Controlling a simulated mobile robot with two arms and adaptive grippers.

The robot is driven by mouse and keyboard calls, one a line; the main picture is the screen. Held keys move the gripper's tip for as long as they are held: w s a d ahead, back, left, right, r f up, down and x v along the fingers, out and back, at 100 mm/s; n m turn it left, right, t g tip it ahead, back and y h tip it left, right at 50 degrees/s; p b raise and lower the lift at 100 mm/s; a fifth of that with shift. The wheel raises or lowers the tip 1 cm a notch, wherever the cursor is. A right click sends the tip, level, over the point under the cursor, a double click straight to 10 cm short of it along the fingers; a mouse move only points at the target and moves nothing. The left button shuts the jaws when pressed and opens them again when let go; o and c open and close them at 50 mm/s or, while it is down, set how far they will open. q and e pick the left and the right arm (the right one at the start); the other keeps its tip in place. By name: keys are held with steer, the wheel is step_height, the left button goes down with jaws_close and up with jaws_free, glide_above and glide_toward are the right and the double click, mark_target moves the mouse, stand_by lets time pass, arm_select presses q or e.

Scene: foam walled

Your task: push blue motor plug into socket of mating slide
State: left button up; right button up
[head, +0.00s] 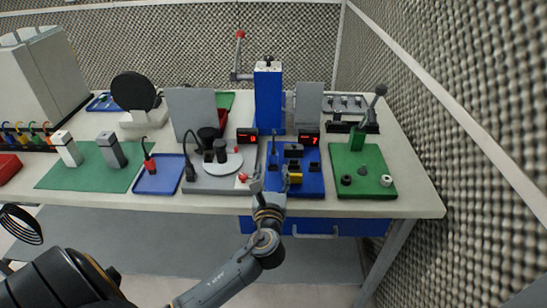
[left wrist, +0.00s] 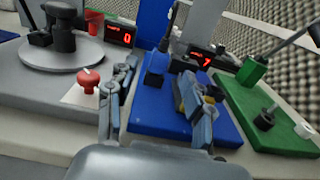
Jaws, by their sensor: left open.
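The blue base plate (head: 310,188) of a station with a tall blue column (head: 269,95) carries several black blocks and a yellow piece (head: 295,178). A thin dark cable rises near its left edge. I cannot pick out the blue motor plug or its socket for sure. My left gripper (head: 271,186) is open at the front left of this plate. In the left wrist view the gripper (left wrist: 160,75) has its fingers wide apart over the blue plate (left wrist: 158,112). A black block (left wrist: 153,78) shows between them, and the right finger partly hides the yellow piece. My right gripper is not in view.
Left is a grey station with a round plate (head: 229,164) and a red button (head: 242,177). Right is a green plate (head: 362,184) with a lever (head: 375,103). Red displays (head: 308,139) stand behind. A foam wall (head: 460,130) bounds the right side.

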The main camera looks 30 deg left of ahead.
mark_target(273, 156)
arm_select(q)
steer(key=x, duration=0.7)
steer(key=shift+w+r+p, duration=0.1)
steer(key=shift+r+p, duration=0.05)
steer(key=shift+p, duration=0.25)
steer(key=shift+w+a, duration=0.25)
steer(key=shift+w, duration=0.15)
jaws_close()
